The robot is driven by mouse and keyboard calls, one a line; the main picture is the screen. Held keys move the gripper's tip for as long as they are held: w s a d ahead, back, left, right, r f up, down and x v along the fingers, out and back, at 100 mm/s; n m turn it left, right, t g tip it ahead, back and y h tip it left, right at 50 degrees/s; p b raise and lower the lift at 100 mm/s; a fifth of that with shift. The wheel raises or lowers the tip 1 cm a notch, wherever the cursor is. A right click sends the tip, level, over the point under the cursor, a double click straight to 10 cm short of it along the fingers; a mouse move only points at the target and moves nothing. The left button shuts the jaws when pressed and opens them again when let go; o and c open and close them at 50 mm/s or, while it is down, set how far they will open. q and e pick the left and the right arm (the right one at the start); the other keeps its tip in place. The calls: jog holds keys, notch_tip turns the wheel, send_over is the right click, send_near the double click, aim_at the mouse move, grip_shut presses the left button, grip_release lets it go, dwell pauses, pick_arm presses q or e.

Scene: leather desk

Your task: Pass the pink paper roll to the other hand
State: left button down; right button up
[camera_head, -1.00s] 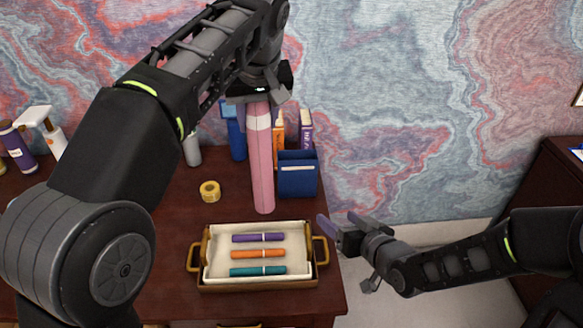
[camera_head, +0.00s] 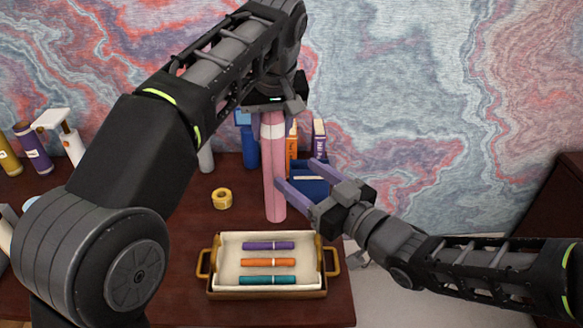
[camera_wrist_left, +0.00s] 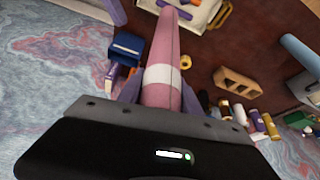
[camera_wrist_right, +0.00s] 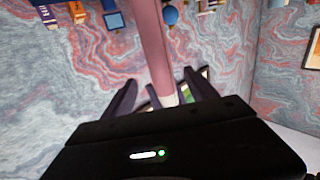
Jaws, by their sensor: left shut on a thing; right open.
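The pink paper roll (camera_head: 273,180) is a long upright cylinder with a white band near its top. My left gripper (camera_head: 266,112) is shut on its upper end and holds it from above; the left wrist view shows the roll (camera_wrist_left: 163,55) between the fingers. My right gripper (camera_head: 296,176) is open, with its purple fingers pointing left at the roll's lower half. In the right wrist view the roll (camera_wrist_right: 154,50) stands ahead, in line with the gap between the open fingers. Whether the roll's lower end touches the desk is unclear.
A handled tray (camera_head: 210,280) with purple, orange and teal rolls lies at the desk's front. A yellow tape ring (camera_head: 222,198) sits left of the pink roll. A blue box (camera_head: 312,186) and several bottles stand behind. Bare desk (camera_head: 180,215) shows at left.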

aim_at(274, 168)
jog(key=x, duration=1.1)
jog(key=shift+w+a, duration=0.25)
jog(key=shift+w, duration=0.1)
grip_shut()
pick_arm(q)
jog(key=c, duration=0.7)
grip_release()
jog(key=shift+c, duration=0.2)
jog(key=shift+w, duration=0.1)
